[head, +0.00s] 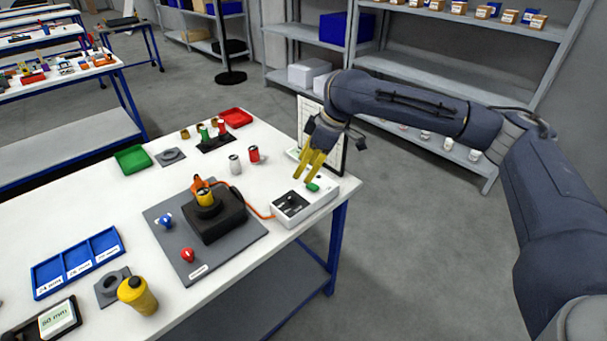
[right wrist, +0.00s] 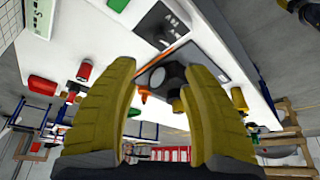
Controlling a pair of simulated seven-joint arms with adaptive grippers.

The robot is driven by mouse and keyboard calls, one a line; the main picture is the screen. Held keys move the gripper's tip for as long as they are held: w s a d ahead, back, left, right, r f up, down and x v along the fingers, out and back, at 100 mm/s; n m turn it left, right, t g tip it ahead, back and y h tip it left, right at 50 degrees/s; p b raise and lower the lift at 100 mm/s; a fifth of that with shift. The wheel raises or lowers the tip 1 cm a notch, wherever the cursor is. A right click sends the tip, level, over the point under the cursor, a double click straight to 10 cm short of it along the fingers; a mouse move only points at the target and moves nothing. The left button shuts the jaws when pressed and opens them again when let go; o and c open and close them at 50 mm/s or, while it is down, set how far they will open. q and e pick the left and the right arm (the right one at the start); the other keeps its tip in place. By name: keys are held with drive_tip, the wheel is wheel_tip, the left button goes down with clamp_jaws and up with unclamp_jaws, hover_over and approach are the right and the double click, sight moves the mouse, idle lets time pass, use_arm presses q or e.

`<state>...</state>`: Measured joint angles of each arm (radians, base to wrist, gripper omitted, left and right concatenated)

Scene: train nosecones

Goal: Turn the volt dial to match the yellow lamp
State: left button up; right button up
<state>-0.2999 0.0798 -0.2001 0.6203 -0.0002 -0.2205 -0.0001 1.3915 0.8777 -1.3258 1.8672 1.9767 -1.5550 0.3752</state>
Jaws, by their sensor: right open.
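The white control box (head: 318,207) stands at the table's right end, with a dark panel carrying a small dial (head: 291,199) and a green part beside it. In the right wrist view the dark panel (right wrist: 163,24) shows at the top, beyond the fingertips. I cannot make out the dial's setting or a lit yellow lamp. My right gripper (head: 305,173) is above the rear of the box, pointing down; its yellow fingers are spread and empty in the right wrist view (right wrist: 161,72). My left gripper is not in view.
An orange cable (head: 258,214) runs from the box to a black block (head: 216,222) on a grey mat (head: 194,268). A white can (head: 235,164) and a red can (head: 254,155) stand behind. A framed board (head: 341,150) stands close behind the gripper.

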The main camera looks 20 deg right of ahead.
sight(291, 196)
drive_tip(key=w+d+r+n+g, duration=0.3)
drive_tip(key=w+r+n+g, duration=0.1)
drive_tip(key=n, duration=0.5)
drive_tip(key=x, duration=1.7)
drive_tip(key=shift+w+a+r, duration=0.1)
drive_tip(key=shift+w+a, duration=0.2)
drive_tip(key=shift+w, duration=0.05)
drive_tip(key=shift+c, duration=0.6)
